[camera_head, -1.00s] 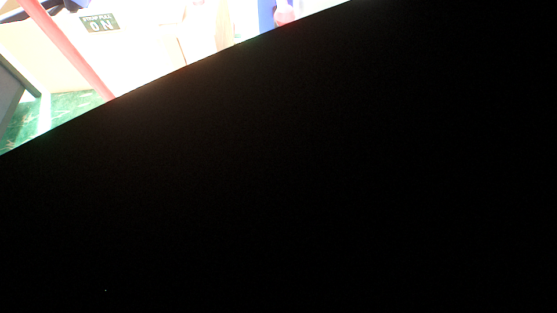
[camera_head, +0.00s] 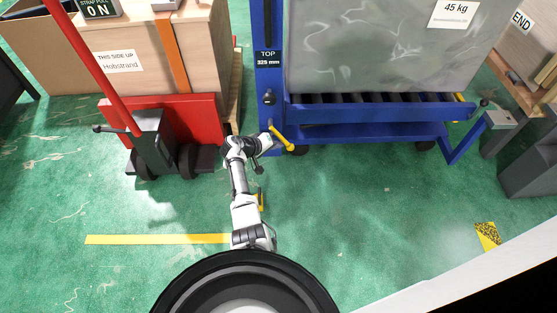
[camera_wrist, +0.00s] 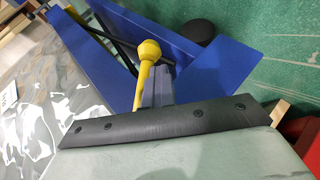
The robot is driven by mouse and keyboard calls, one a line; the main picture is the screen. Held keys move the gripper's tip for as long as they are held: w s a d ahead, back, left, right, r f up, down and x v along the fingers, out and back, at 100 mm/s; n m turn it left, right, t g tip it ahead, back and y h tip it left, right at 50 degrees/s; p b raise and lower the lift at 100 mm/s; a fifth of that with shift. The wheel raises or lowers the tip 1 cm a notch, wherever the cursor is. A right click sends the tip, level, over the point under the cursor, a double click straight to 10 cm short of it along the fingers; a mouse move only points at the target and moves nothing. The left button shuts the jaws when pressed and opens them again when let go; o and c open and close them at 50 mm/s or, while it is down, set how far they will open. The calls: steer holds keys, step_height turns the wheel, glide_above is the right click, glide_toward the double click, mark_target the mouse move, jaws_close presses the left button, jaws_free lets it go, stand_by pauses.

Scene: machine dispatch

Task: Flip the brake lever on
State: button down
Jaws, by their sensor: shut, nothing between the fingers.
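The yellow brake lever (camera_head: 283,139) is at the lower left of the blue lift frame (camera_head: 380,130), slanting down to the right in the head view. In the wrist view its yellow knob and stem (camera_wrist: 149,52) stand in front of the blue metalwork. My gripper (camera_head: 268,144) is shut and empty, just left of the lever in the head view. In the wrist view the grey fingers (camera_wrist: 158,88) lie right beside the yellow stem. I cannot tell whether they touch it. The lever's lower end is partly hidden behind the dark gripper body.
A grey wrapped block (camera_head: 390,50) marked 45 kg sits on the lift's rollers. Left stands a red pallet truck (camera_head: 180,118) before a wooden crate (camera_head: 150,55). A grey end stand (camera_head: 530,165) is at right. The green floor in front is mostly clear.

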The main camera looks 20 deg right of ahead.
steer(key=shift+s+d+r, duration=0.15)
steer(key=shift+s+d, duration=0.05)
steer(key=shift+d, duration=0.1)
steer(key=shift+s+d+r+p, duration=0.15)
steer(key=shift+d+r, duration=0.2)
steer(key=shift+d, duration=0.2)
steer(key=shift+s+d+r+p, duration=0.1)
steer(key=shift+d+r+p, duration=0.05)
steer(key=shift+d+r, duration=0.3)
steer(key=shift+d, duration=0.2)
stand_by(0.7)
stand_by(0.6)
steer(key=p, duration=0.9)
glide_toward(285, 142)
steer(key=shift+v, duration=2.5)
steer(key=shift+s+d+r, duration=0.1)
steer(key=shift+s+d, duration=0.05)
steer(key=shift+d, duration=0.05)
